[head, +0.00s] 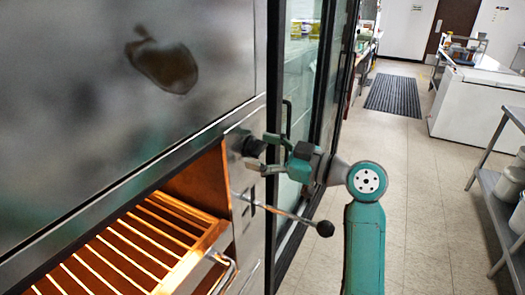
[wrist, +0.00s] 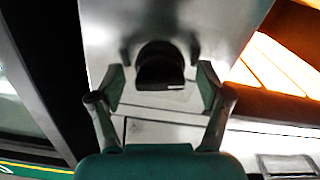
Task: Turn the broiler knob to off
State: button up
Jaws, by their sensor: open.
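The broiler knob (head: 251,146) is a dark knob on the steel front panel, right of the glowing broiler opening. In the wrist view the black knob (wrist: 160,68) sits at upper middle, between the finger pads, with a small pale mark at its lower edge. My gripper (head: 272,150) reaches the knob from the right, its fingers open. In the wrist view my gripper (wrist: 161,88) has one finger on each side of the knob, with a gap visible at both sides. Which setting the knob points to cannot be read.
Below the knob a lever with a black ball end (head: 325,228) sticks out from the panel. The broiler rack (head: 150,245) glows orange at lower left. A glass-doored cabinet (head: 300,90) stands just behind. The tiled floor (head: 415,180) to the right is open, with steel shelving (head: 505,190) beyond.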

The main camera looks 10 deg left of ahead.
jog(key=c, duration=1.2)
jog(key=shift+m, duration=0.4)
jog(key=m, duration=0.4)
jog(key=shift+s+m, duration=0.1)
jog(key=shift+m, duration=0.2)
jog(key=m, duration=1)
jog(key=shift+r+m, duration=0.15)
jog(key=shift+m, duration=2.55)
